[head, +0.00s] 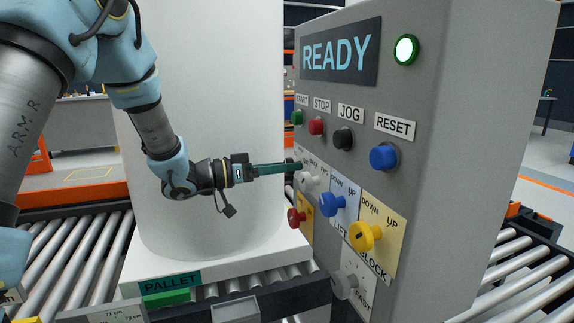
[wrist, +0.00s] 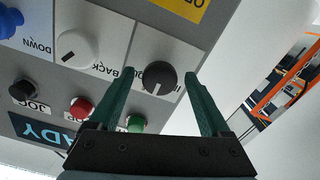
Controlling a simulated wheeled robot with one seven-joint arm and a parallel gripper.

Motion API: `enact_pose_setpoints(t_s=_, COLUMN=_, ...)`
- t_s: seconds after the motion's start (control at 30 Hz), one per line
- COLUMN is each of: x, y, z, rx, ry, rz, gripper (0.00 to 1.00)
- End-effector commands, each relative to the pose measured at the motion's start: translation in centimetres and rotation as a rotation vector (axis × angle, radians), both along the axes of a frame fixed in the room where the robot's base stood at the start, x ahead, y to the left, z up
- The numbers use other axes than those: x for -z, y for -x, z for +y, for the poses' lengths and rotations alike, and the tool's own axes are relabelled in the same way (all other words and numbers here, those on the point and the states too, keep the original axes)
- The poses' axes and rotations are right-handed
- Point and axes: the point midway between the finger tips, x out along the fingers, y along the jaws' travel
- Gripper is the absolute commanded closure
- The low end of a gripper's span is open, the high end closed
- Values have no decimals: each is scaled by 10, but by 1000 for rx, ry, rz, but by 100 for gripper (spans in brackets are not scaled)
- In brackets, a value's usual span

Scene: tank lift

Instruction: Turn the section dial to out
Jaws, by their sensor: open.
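A dark round dial (wrist: 158,78) with a white pointer mark sits on a white plate in the wrist view. Its pointer faces the lower edge of the picture. A label beside it is partly hidden and looks like IN; no OUT label is readable, so I cannot confirm it is the section dial. My open gripper (wrist: 160,80) has one green finger on each side of this dial; I cannot tell if they touch it. In the head view, my gripper (head: 299,166) reaches the panel's left edge, and the dial is mostly hidden there.
A white knob (head: 309,182) is close beside my fingers, with a blue knob (head: 333,203), yellow knob (head: 364,236) and red knob (head: 298,217) near. START (head: 297,118) and STOP (head: 316,127) buttons sit above. A large white tank (head: 210,90) stands behind my gripper.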

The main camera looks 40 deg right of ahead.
Motion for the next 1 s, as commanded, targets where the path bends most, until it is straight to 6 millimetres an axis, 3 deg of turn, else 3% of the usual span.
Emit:
enact_pose_setpoints(t_s=0.4, x=0, y=3, z=-7, rx=-1, ry=1, rz=0, gripper=20)
enact_pose_setpoints(t_s=1.0, x=0, y=3, z=-7, rx=-1, ry=1, rz=0, gripper=87)
